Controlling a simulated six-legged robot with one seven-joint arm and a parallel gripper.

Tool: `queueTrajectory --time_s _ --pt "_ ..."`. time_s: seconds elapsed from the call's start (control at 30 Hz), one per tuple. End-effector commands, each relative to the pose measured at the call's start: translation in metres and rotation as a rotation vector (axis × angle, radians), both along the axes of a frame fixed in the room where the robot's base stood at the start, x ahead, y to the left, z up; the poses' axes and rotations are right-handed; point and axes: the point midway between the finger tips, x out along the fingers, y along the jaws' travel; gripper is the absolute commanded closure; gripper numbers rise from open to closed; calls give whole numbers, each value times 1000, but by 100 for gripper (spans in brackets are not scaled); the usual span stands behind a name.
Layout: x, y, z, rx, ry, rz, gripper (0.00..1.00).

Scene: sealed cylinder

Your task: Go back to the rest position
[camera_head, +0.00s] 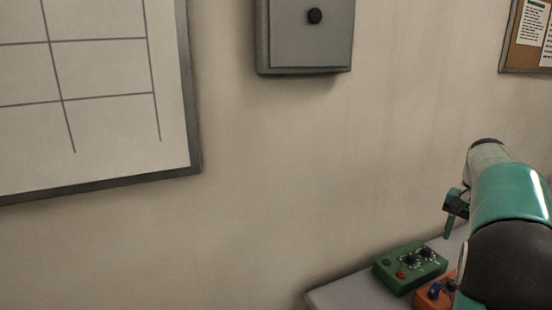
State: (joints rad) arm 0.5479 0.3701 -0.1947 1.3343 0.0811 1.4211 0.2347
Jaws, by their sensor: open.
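My arm comes in from the right edge, with a teal section and a dark joint. Part of my gripper (453,212) shows beside the arm, over the back of a grey table (345,292). Its jaws are open, and I see nothing held between them. Most of the gripper is hidden behind the arm. No sealed cylinder is in view.
A green box (411,267) with knobs and a red button stands on the table. An orange box (436,292) beside it is partly hidden by my arm. The wall carries a gridded whiteboard (100,72), a grey cabinet (311,45) and a corkboard (524,40).

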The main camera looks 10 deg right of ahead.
Motion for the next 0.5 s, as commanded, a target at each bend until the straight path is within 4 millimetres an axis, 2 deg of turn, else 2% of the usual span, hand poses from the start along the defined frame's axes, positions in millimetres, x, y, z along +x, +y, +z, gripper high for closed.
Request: queueTrajectory --time_s 0.2,0.37,0.5 --pt "-10 93 29 -35 -92 184 53" --pt "-30 164 38 -66 -161 336 53" --pt "-56 221 37 -97 -219 470 53"
